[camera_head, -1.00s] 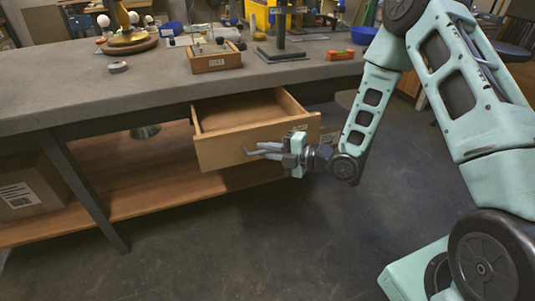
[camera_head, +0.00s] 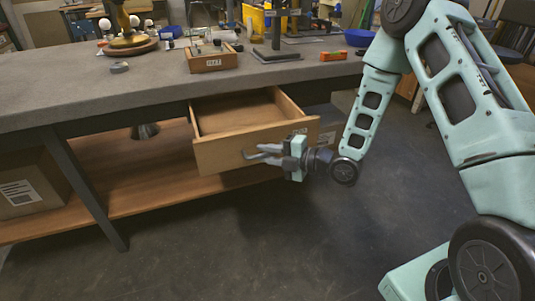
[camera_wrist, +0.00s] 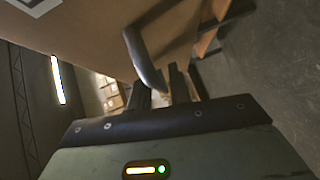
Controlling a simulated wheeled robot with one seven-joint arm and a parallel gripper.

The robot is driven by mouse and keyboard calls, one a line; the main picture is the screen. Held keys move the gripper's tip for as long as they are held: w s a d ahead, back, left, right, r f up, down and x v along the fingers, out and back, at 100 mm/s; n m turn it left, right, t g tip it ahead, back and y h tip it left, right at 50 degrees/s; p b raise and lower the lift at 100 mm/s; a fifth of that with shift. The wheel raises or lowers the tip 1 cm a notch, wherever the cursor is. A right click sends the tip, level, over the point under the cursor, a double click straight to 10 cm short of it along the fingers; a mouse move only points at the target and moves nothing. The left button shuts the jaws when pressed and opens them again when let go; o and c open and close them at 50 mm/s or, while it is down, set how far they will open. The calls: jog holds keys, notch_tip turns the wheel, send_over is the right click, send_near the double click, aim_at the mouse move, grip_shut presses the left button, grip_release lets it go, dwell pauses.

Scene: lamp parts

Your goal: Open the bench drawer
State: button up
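The bench drawer (camera_head: 235,150) is a light wooden box, pulled well out from under the grey benchtop (camera_head: 100,85). Its inside (camera_head: 240,112) looks empty. My gripper (camera_head: 270,154) is at the drawer front, with its fingers at the grey bar handle (camera_head: 252,155). In the wrist view, the curved handle (camera_wrist: 143,58) runs down from the wooden drawer front (camera_wrist: 85,30) into the narrow gap between the two dark fingers of my gripper (camera_wrist: 161,92). The fingers appear closed on it; the exact contact is partly hidden.
A small wooden tray (camera_head: 212,64), a stand (camera_head: 277,52) and an orange-red level (camera_head: 333,55) sit on the bench. A lower shelf (camera_head: 150,195) holds a cardboard box (camera_head: 30,185) at left. The floor in front (camera_head: 230,250) is clear.

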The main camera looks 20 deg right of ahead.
jog(key=v, duration=1.7)
jog(key=shift+s, duration=0.15)
jog(key=shift+d+f, duration=0.1)
